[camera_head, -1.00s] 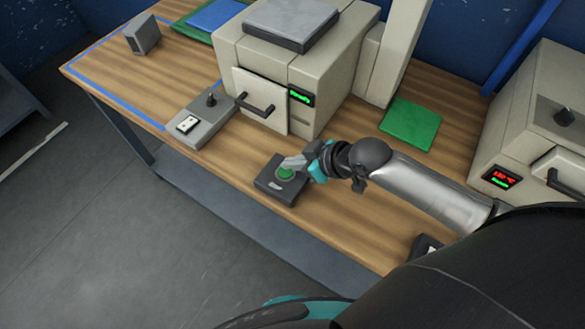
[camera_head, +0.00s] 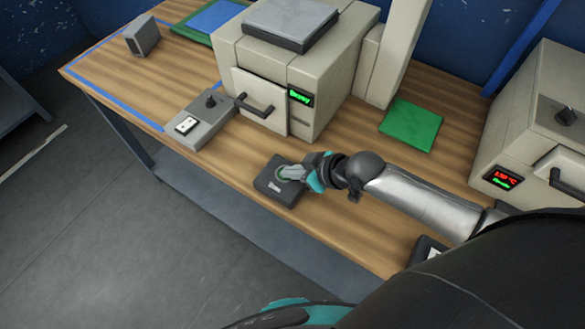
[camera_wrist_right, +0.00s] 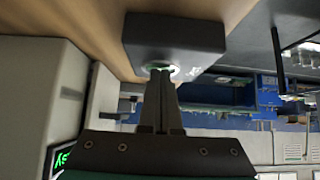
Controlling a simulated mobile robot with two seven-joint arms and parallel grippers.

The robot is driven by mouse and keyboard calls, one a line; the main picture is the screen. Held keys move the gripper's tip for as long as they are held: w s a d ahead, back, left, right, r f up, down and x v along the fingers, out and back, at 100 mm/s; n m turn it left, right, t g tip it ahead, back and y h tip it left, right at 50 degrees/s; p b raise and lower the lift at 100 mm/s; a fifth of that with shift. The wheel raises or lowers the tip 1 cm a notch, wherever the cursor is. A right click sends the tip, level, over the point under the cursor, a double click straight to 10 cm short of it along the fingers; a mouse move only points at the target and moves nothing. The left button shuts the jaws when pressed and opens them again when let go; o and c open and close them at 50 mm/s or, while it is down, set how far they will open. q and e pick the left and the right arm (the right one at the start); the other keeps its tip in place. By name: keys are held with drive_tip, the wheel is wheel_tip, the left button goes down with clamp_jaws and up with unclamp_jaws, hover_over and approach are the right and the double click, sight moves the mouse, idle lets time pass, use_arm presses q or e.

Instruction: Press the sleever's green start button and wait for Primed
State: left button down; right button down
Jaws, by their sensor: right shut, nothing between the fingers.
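The green start button (camera_wrist_right: 160,69) sits on a dark button box (camera_head: 272,188) near the bench's front edge. The cream sleever (camera_head: 330,100) stands behind the box, with a small display (camera_head: 300,98) lit in green text too blurred to read surely.
A grey block with a knob (camera_head: 198,122) lies left of the button box. A green mat (camera_head: 411,125) lies right of the sleever. Another cream machine (camera_head: 535,130) with a red and green display stands at the right. Bare wooden bench lies around the button box.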

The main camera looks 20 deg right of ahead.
drive_tip(key=shift+s+d+f, duration=0.1)
drive_tip(key=shift+s+f, duration=0.3)
drive_tip(key=shift+f, duration=0.05)
drive_tip(key=shift+w+r+p, duration=0.1)
drive_tip(key=shift+r+p, duration=0.5)
drive_tip(key=shift+p, duration=0.15)
drive_tip(key=r+p, duration=0.3)
drive_tip(key=r, duration=0.1)
drive_tip(key=shift+w+r+p, duration=0.1)
drive_tip(key=shift+w+p, duration=0.1)
drive_tip(key=shift+p, duration=0.15)
drive_tip(key=v, duration=0.9)
drive_tip(key=shift+s+p, duration=0.2)
drive_tip(key=shift+p, duration=0.25)
drive_tip(key=shift+d+r, duration=0.1)
